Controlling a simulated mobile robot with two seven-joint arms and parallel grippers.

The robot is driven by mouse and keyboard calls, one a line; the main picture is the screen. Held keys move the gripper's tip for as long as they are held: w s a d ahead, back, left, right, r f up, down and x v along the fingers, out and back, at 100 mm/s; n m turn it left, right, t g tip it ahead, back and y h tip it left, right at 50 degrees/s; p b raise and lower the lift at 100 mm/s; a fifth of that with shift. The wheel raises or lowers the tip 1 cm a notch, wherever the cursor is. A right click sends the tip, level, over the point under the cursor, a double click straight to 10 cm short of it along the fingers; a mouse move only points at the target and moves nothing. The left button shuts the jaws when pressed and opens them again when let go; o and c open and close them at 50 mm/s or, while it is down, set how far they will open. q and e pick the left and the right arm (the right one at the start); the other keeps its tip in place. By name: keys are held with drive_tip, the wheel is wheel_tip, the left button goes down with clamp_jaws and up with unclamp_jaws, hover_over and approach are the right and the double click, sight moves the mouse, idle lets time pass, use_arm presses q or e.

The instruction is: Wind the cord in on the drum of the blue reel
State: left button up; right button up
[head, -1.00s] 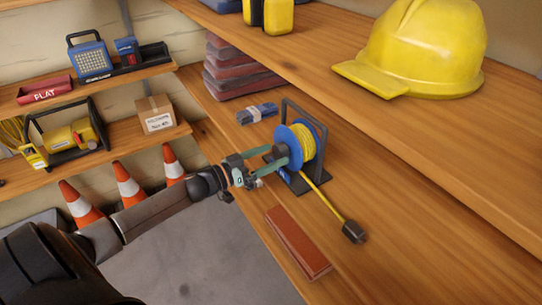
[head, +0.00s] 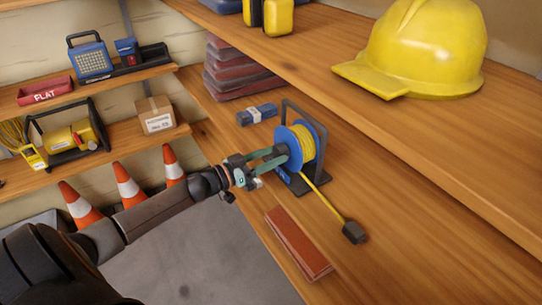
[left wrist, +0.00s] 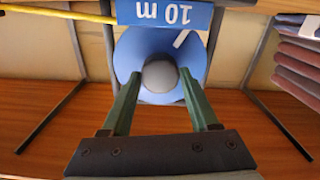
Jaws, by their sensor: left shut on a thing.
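The blue reel (head: 294,139) stands upright in a dark frame (head: 322,150) on the wooden shelf. Yellow cord (head: 306,143) is wound on its drum. A length of cord (head: 322,193) runs out over the shelf to a dark plug (head: 354,232). My left gripper (head: 280,155) is at the reel's near face, shut on the grey knob at its centre. In the left wrist view the fingers (left wrist: 159,80) lie on both sides of the round knob (left wrist: 160,75). A blue "10 m" label (left wrist: 165,13) appears upside down there. My right gripper is not in view.
A red-brown block (head: 298,243) lies near the shelf's front edge. A yellow helmet (head: 425,50) sits on the upper shelf. Orange cones (head: 128,185) stand at the left.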

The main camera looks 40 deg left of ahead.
use_arm(q)
drive_tip(key=shift+c, duration=1.3)
drive_tip(key=shift+m, duration=0.3)
